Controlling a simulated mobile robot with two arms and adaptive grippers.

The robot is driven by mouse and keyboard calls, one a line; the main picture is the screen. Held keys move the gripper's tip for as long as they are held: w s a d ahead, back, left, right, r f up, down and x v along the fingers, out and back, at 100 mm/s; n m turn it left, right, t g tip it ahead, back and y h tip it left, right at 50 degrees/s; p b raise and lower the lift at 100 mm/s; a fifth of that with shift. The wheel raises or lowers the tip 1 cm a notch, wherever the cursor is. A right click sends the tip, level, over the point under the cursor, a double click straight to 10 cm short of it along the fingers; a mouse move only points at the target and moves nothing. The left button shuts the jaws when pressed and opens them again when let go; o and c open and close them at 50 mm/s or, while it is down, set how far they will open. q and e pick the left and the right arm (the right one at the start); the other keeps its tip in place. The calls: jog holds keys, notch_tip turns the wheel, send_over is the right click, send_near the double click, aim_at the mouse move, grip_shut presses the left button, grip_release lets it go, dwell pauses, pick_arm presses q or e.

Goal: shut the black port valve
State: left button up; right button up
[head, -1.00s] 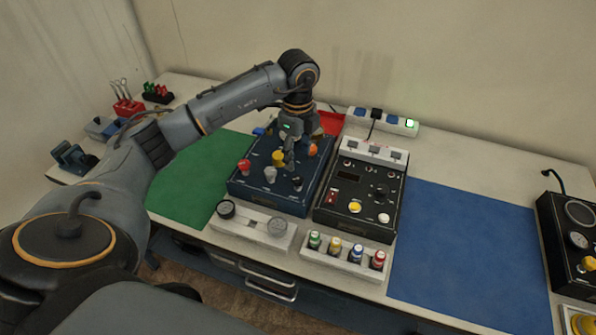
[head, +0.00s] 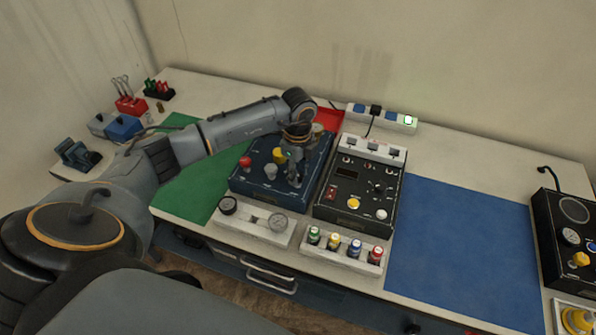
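The blue trainer panel (head: 262,192) stands on the bench with several coloured valve knobs on top. A red knob (head: 245,162), a grey-white knob (head: 270,172) and a yellow knob (head: 279,155) show to the left of my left gripper. My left gripper (head: 295,180) points down over the right part of this panel, low and close to its surface. It covers the spot where a small dark knob showed earlier, so I cannot make out the black port valve or whether the fingers touch it. The finger opening is too small to tell. My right gripper is out of view.
A black control box (head: 352,218) stands close on the right of the panel. A gauge strip (head: 252,226) and a rack of coloured bottles (head: 340,262) lie in front. A power strip (head: 381,118) is behind. The blue mat (head: 460,245) is clear.

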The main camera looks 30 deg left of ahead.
pick_arm(q)
grip_shut()
